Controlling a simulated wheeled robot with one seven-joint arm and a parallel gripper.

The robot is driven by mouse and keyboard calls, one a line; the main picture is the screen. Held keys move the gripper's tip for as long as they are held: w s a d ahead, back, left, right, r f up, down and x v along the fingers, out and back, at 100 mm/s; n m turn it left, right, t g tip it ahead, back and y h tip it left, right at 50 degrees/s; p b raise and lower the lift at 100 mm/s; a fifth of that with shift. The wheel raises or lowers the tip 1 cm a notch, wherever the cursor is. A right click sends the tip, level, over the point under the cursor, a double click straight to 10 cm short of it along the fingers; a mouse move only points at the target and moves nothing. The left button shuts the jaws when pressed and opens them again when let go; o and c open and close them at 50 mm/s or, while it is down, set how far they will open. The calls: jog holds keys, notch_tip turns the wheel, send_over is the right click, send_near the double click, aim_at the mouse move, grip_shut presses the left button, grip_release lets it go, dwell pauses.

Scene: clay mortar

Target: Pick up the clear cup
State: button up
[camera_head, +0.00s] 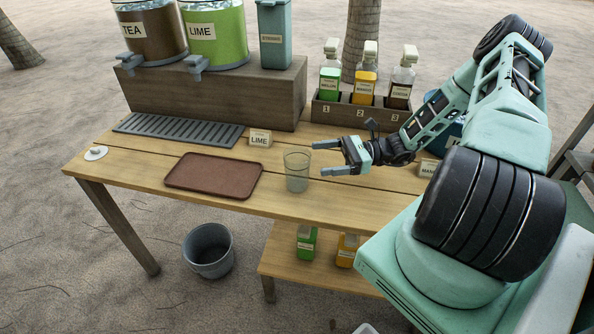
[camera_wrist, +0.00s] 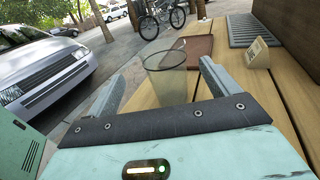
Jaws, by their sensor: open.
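The clear cup (camera_head: 297,172) stands upright on the wooden table, just right of the brown tray. My gripper (camera_head: 322,158) is open at table height, close to the right of the cup, with its fingers pointing left toward it. In the wrist view the cup (camera_wrist: 166,80) shows between the two spread fingers of my gripper (camera_wrist: 158,90). The cup looks empty. I cannot tell whether the fingertips reach past its near side.
The brown tray (camera_head: 214,175) lies left of the cup. A LIME card (camera_head: 259,138) stands behind it, near a dark drip grate (camera_head: 180,131). A wooden riser (camera_head: 215,92) holds the dispensers. A rack (camera_head: 361,113) holds several bottles. The table's front edge is close to the cup.

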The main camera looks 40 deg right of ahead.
aim_at(290, 158)
jog(key=x, duration=0.3)
jog(key=p+x, duration=0.1)
jog(key=x, duration=0.2)
jog(key=r+p+x, duration=0.1)
jog(key=x, duration=0.2)
jog(key=shift+w+d, duration=0.15)
jog(key=shift+w+a+f, duration=0.1)
jog(key=shift+w+a, duration=0.1)
jog(key=shift+a, duration=0.1)
jog(key=c, duration=1.3)
